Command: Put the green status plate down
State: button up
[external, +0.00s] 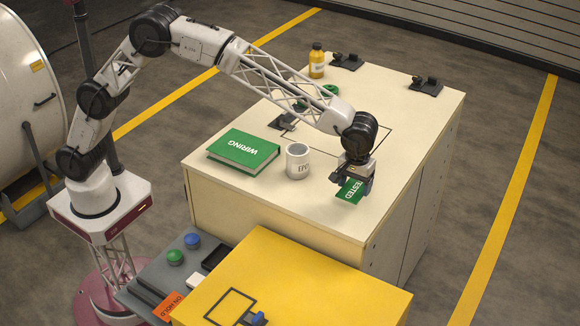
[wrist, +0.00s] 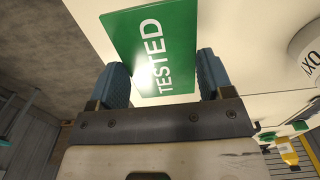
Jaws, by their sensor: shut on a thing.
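The green status plate (external: 350,192) reads "TESTED" in white. It also fills the upper middle of the wrist view (wrist: 152,45). My gripper (external: 353,181) is shut on the plate, with one blue finger at each side of it in the wrist view. The plate hangs tilted below my gripper over the front right of the cream bench top (external: 410,150). I cannot tell whether its lower edge touches the bench.
A white mug (external: 297,163) and a green "WIRING" book (external: 244,152) stand left of my gripper. A yellow bottle (external: 317,62) and black stands (external: 426,86) are at the back. A yellow-topped cabinet (external: 330,285) is in front. The bench's right part is clear.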

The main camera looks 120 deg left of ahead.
aim_at(356, 208)
jog(key=shift+f, duration=0.3)
jog(key=shift+f, duration=2.5)
jog(key=shift+f, duration=0.15)
jog(key=o, duration=0.9)
jog(key=shift+o, duration=0.2)
notch_tip(356, 208, up, 12)
jog(key=shift+r, duration=0.15)
